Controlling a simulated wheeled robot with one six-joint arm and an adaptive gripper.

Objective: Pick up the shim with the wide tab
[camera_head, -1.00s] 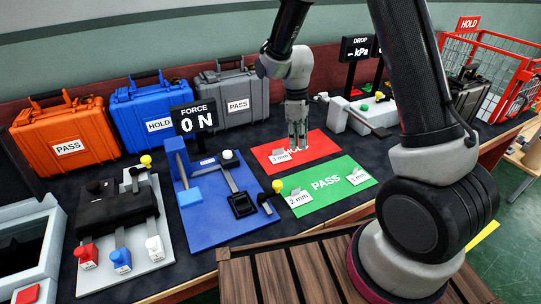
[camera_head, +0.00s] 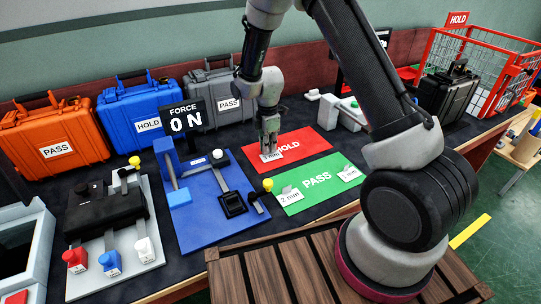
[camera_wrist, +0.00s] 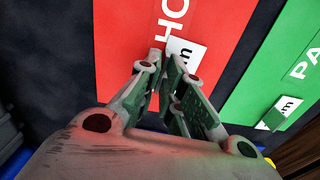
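A white card marked 3 mm (camera_head: 272,156) lies at the left part of the red HOLD mat (camera_head: 312,143); it also shows in the wrist view (camera_wrist: 188,51). A card marked 2 mm (camera_head: 290,197) and a card with a small grey tab (camera_head: 349,173) lie on the green PASS mat (camera_head: 318,193). My gripper (camera_head: 268,153) points down right over the 3 mm card. In the wrist view its fingertips (camera_wrist: 166,60) are close together with a narrow gap, beside the card's edge. The fingers hide any tab there, so I cannot tell whether they touch or hold it.
A blue force fixture (camera_head: 212,205) with a yellow-knobbed lever stands left of the mats. A block fixture with coloured caps (camera_head: 110,235) is further left. Orange (camera_head: 52,138), blue (camera_head: 142,115) and grey (camera_head: 212,97) cases line the back. A red wire basket (camera_head: 500,60) stands right.

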